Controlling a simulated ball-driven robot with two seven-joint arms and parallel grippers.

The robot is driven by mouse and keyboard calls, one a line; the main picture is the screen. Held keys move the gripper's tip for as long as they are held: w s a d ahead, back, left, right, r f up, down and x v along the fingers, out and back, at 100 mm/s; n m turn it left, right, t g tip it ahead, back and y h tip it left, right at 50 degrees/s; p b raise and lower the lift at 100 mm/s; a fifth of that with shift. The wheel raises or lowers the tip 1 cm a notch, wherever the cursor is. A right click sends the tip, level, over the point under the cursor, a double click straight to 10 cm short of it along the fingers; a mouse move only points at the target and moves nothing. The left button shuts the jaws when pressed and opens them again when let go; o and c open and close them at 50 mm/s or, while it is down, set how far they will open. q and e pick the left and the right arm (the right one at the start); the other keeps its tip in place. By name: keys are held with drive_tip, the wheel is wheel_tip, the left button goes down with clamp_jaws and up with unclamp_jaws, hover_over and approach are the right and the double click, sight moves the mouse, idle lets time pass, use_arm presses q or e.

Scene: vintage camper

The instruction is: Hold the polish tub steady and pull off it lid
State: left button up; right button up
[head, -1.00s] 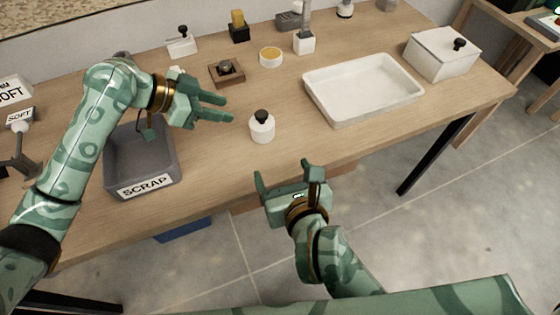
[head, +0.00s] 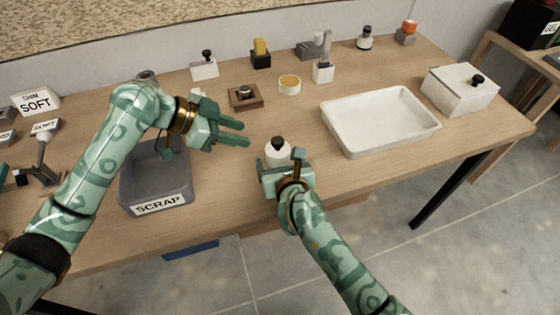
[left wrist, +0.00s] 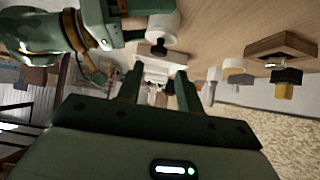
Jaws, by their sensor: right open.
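The polish tub (head: 278,151) is a small white round pot standing upright on the wooden bench. Its lid carries a black knob (head: 278,142). My right gripper (head: 279,160) is open at the tub's near side, one finger to each side of it, hiding its lower part. I cannot tell whether they touch. My left gripper (head: 246,133) is open and empty, above the bench to the left of the tub, fingers pointing right. In the left wrist view, the tub (left wrist: 168,27) and knob (left wrist: 158,48) lie beyond the open left fingers (left wrist: 157,80), with my right gripper beside the tub.
A grey SCRAP bin (head: 155,190) stands below my left forearm. A white tray (head: 380,148) is to the right of the tub, with a white lidded box (head: 455,95) beyond. A round tin (head: 289,85) and wooden block (head: 246,103) stand behind. Bare bench surrounds the tub.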

sight(271, 144)
drive_tip(key=c, duration=1.2)
use_arm(q)
drive_tip(key=o, duration=0.4)
drive_tip(key=shift+c, duration=0.2)
drive_tip(key=o, duration=0.5)
drive_tip(key=shift+w+r, duration=0.3)
drive_tip(key=shift+r, duration=0.3)
drive_tip(key=shift+w+d+f+n+y, duration=0.25)
drive_tip(key=shift+d+f+y, duration=0.1)
drive_tip(key=shift+d+f, duration=0.9)
drive_tip(key=shift+w+d+f+n+y, duration=0.15)
drive_tip(key=shift+w+d+f+y, duration=0.15)
drive_tip(key=shift+d+f, duration=0.85)
drive_tip(key=shift+w+d+f+n+y, duration=0.2)
drive_tip(key=shift+d+f+y, duration=0.15)
drive_tip(key=shift+d+f, duration=0.9)
drive_tip(key=shift+a, duration=0.1)
drive_tip(key=shift+c, duration=0.4)
